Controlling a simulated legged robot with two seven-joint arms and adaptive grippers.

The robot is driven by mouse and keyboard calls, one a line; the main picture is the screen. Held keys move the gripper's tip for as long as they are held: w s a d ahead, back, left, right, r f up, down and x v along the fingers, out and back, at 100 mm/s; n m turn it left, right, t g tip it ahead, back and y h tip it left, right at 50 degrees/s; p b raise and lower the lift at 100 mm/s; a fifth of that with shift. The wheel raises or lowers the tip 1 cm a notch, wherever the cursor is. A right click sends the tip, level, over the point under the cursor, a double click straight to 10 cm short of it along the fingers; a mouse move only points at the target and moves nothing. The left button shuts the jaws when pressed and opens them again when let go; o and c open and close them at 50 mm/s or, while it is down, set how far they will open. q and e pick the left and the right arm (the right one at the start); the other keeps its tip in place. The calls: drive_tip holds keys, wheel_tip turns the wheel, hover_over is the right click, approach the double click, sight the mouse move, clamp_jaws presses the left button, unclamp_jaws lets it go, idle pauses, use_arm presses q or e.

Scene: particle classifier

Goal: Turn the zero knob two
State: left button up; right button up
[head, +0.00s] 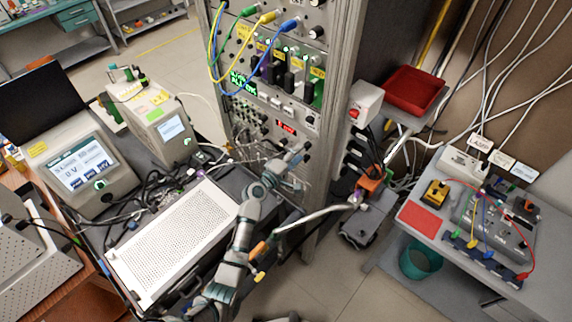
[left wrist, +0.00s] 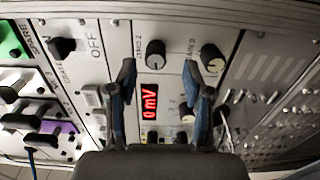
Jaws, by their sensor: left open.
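In the left wrist view, the black zero knob (left wrist: 155,53) sits on a grey rack panel, beside a label that seems to read "ZERO 2". It is above a red "0 mV" display (left wrist: 150,102). My left gripper (left wrist: 159,68) is open in front of the panel, one finger on each side of the knob in the picture. Nothing is held; I cannot tell how far the fingertips are from the panel. A second knob (left wrist: 212,57) with a light face is just right of the right finger. In the head view my left gripper (head: 297,155) is at the rack front, below the red display (head: 287,127).
The tall instrument rack (head: 335,60) carries cables and several modules. A perforated white box (head: 170,240) lies left of my arm. A side table (head: 455,240) with wired devices stands at right. In the left wrist view, a black knob (left wrist: 62,47) is at left.

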use_arm(q)
drive_tip(key=v, duration=0.9)
drive_tip(key=shift+s+a, duration=0.25)
drive_tip(key=shift+d+f, duration=0.1)
drive_tip(key=shift+d, duration=0.05)
